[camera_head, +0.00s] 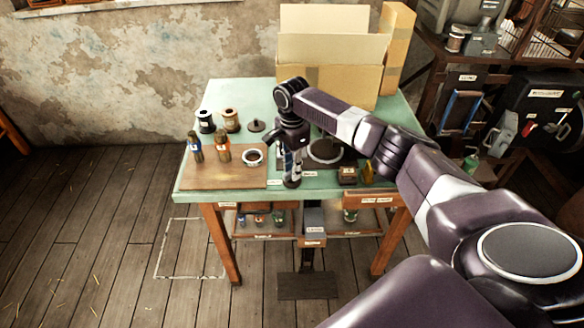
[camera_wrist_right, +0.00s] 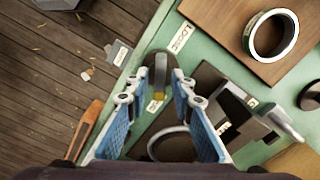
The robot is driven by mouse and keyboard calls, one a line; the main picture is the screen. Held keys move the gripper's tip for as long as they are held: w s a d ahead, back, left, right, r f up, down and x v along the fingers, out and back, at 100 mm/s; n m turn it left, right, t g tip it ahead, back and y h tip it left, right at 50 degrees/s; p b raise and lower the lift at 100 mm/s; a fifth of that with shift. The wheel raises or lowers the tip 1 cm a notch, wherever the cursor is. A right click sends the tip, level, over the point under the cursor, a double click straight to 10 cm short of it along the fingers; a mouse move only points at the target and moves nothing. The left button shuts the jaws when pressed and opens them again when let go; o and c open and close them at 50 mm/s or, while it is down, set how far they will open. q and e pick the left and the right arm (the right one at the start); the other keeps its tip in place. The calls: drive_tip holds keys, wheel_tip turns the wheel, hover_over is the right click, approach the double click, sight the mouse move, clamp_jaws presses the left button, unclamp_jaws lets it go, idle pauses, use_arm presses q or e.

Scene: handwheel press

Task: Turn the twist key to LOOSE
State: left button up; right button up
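The twist key (camera_wrist_right: 158,78) appears to be the dark grey upright piece with a yellow mark, at the front edge of the green table, in the right wrist view. In the head view my right gripper (camera_head: 291,168) points down at the table's front edge and hides most of the key. My left gripper is not in view.
A handwheel ring (camera_head: 325,151) is right of the gripper, on a dark plate. A wooden board (camera_head: 205,181) holds a pale ring (camera_head: 252,163) and two bottles. Spools (camera_head: 230,119) stand behind. Cardboard boxes (camera_head: 330,80) fill the back.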

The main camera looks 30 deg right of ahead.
clamp_jaws()
